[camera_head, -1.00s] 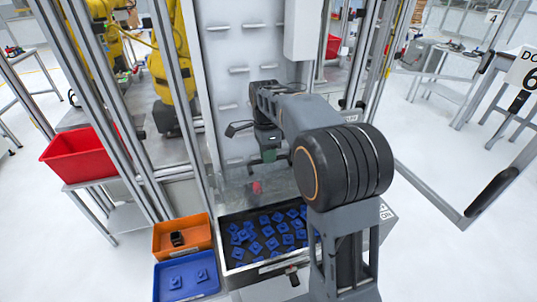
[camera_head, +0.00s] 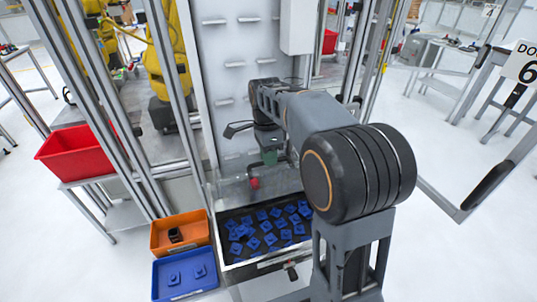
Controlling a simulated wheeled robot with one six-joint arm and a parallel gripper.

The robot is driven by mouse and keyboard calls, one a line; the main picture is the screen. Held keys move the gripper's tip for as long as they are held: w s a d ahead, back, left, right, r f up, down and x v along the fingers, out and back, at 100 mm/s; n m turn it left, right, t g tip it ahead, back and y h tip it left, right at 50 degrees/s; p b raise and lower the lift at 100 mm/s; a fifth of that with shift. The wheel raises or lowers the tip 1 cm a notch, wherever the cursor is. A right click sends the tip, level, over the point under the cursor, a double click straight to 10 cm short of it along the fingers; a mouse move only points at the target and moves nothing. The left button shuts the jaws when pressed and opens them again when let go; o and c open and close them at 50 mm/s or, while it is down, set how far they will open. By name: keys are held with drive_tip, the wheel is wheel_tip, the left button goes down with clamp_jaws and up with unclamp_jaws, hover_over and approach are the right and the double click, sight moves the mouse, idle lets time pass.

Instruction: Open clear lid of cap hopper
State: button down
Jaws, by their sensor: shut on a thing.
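The cap hopper (camera_head: 226,274) is an open-topped box with a dark inside, low in the middle of the view, and several blue caps (camera_head: 268,238) lie in it. Its clear lid (camera_head: 232,192) stands raised at the hopper's back edge, faint against the grey panel. A red knob (camera_head: 254,183) shows at the lid. My gripper (camera_head: 270,158) is above the back of the hopper, at the lid's upper part, and is shut on it. The fingertips are small and partly hidden, so the exact contact is unclear.
An orange bin (camera_head: 158,243) with a dark item and a blue bin (camera_head: 160,283) stand left of the hopper. A red bin (camera_head: 75,150) sits further left. Metal posts (camera_head: 182,85) flank the grey panel. A framed door with a black handle (camera_head: 488,186) is at the right.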

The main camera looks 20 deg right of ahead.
drive_tip(key=c, duration=1.1)
unclamp_jaws()
drive_tip(key=r, duration=0.4)
drive_tip(key=w+r+p, duration=0.1)
drive_tip(key=r, duration=0.4)
drive_tip(key=w+r, duration=0.1)
drive_tip(key=r, duration=0.3)
drive_tip(key=shift+w+r, duration=0.1)
drive_tip(key=shift+r, duration=0.2)
drive_tip(key=s+f+n+t, duration=0.2)
drive_tip(key=s+f+n, duration=0.2)
drive_tip(key=s+n, duration=0.2)
drive_tip(key=s+f+n+t, duration=0.2)
drive_tip(key=s+f+n, duration=0.3)
drive_tip(key=n, duration=0.1)
drive_tip(key=s+f+n+t, duration=0.2)
drive_tip(key=s+f+n, duration=0.3)
drive_tip(key=s+n, duration=0.1)
drive_tip(key=shift+s+a+f, duration=0.2)
drive_tip(key=shift+s+a, duration=0.05)
drive_tip(key=shift+s, duration=0.1)
